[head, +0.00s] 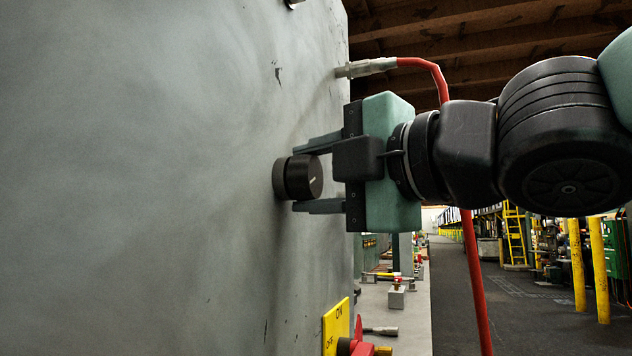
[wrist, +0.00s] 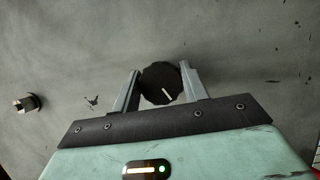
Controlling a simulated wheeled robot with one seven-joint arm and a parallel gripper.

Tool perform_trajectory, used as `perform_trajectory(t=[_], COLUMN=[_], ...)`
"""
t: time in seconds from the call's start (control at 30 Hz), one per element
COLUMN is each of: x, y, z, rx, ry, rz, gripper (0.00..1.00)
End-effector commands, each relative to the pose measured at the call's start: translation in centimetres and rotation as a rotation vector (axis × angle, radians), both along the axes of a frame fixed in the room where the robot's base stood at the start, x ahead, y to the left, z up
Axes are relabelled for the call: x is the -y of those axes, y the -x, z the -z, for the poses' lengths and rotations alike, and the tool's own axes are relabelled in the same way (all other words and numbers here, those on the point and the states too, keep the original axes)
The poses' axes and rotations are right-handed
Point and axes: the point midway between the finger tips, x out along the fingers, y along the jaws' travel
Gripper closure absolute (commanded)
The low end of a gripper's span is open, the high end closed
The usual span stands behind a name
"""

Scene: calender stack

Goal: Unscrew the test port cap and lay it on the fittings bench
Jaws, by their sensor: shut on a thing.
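The test port cap (head: 313,177) is a round black cap with a white line on its face. It sits against the grey wall panel (head: 150,180). My gripper (head: 318,174) reaches in from the right, with one finger above the cap and one below, and is shut on it. In the wrist view the cap (wrist: 160,84) is between the two fingers (wrist: 161,90), its white line tilted. A grey bench (head: 405,325) with fittings on it, likely the fittings bench, runs below and beyond the panel's right edge.
A red hose (head: 425,66) on a grey fitting (head: 360,69) hangs down behind my arm. A yellow ON/OFF plate (head: 337,325) with a red handle (head: 358,338) is low on the panel. Small fittings (head: 396,297) stand on the bench. Yellow posts (head: 598,270) stand at right.

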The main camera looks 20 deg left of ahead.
Motion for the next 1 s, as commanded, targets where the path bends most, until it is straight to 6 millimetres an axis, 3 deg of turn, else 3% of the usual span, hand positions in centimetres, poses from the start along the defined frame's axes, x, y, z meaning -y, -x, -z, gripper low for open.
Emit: perform_trajectory(t=[1.0], x=[0.03], y=[-0.01], z=[-0.1], rx=[0.158], ry=[0.007], rz=[0.0], gripper=[0.8])
